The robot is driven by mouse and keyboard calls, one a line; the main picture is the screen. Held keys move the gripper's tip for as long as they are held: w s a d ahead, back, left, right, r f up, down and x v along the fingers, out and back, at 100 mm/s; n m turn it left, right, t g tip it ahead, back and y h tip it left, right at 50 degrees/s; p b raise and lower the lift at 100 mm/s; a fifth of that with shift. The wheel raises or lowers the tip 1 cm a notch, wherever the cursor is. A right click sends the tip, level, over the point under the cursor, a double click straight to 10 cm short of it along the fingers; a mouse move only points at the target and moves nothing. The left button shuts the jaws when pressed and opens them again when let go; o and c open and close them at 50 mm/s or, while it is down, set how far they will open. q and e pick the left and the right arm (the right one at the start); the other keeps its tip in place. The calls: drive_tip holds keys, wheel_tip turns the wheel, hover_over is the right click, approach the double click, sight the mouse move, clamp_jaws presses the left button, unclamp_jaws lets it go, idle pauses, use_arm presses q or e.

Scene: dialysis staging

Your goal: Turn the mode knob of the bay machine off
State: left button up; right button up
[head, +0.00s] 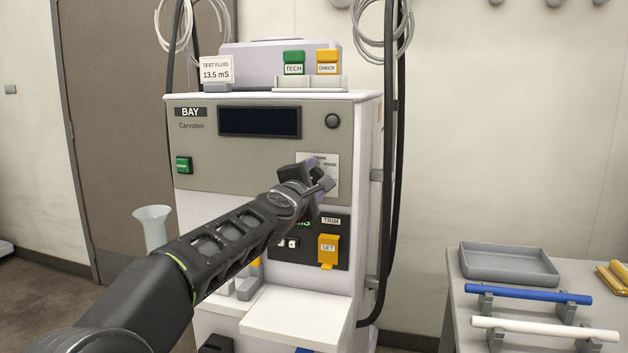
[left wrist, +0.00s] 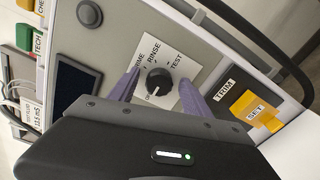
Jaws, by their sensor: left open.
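The bay machine (head: 345,120) is a pale cabinet with a grey front panel marked BAY. Its mode knob (left wrist: 158,80) is black and round, on a white label that reads RINSE and TEST, with other words partly covered. A small pale mark shows at the knob's lower left edge; I cannot tell its exact setting. My left gripper (left wrist: 161,76) is open, with one purple finger on each side of the knob. No finger clearly touches it. In the head view my left gripper (head: 319,180) is in front of the label and largely hides the knob. My right gripper is not in view.
A dark display (head: 260,122) and a round button (head: 333,121) are above the knob. A yellow SET switch (head: 328,250) is below, and a green switch (head: 184,165) is at the left. A side table (head: 455,300) holds a grey tray (head: 508,264) and rods.

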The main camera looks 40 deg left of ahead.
use_arm(q)
drive_tip(key=v, duration=0.7)
drive_tip(key=shift+s+d, duration=0.15)
drive_tip(key=shift+s, duration=0.25)
drive_tip(key=shift+f, duration=0.1)
